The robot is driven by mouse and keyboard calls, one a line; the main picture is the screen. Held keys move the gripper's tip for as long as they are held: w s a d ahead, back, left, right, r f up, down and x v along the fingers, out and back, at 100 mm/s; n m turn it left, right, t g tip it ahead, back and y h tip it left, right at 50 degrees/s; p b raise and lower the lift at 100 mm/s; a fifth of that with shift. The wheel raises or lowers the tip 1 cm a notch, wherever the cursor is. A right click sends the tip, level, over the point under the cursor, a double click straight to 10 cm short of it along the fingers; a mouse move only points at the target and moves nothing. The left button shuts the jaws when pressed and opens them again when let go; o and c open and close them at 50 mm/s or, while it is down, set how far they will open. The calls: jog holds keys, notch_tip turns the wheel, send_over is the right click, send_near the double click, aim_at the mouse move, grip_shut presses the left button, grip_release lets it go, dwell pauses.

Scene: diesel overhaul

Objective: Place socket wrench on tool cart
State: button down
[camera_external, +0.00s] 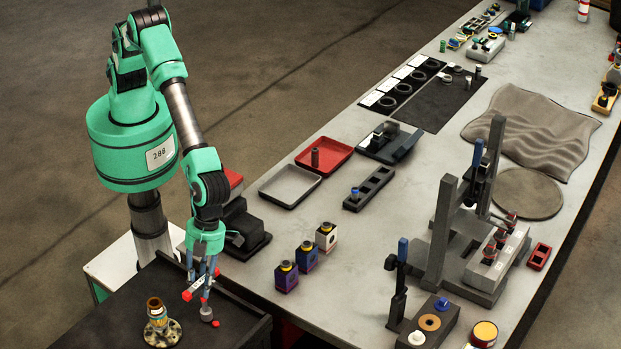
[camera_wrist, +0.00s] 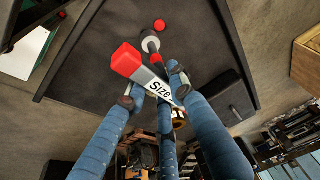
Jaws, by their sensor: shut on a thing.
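The socket wrench (camera_external: 195,285) has a red-ended white bar marked "Size" and a dark shaft leading to a grey round socket end (camera_external: 206,313). In the wrist view the bar (camera_wrist: 155,85) lies across my fingers and the socket end (camera_wrist: 150,42) points away from them. My gripper (camera_external: 203,276) has blue fingers and is shut on the wrench. It holds the wrench over the dark top of the tool cart (camera_external: 100,335), near its right side. The socket end is close to the cart top; I cannot tell whether it touches.
A brown jar-like object on a speckled round base (camera_external: 162,325) stands on the cart left of the wrench. A small red round piece (camera_external: 215,323) lies beside the socket end. The workbench (camera_external: 300,235) adjoins on the right, with purple blocks (camera_external: 286,277) near its edge.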

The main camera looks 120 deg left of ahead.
jog(key=shift+f, duration=0.55)
jog(key=c, duration=1.5)
grip_release()
jog(key=v, duration=1.1)
jog(key=shift+b, duration=0.35)
jog(key=shift+a+r, duration=0.2)
jog(key=shift+r, duration=0.4)
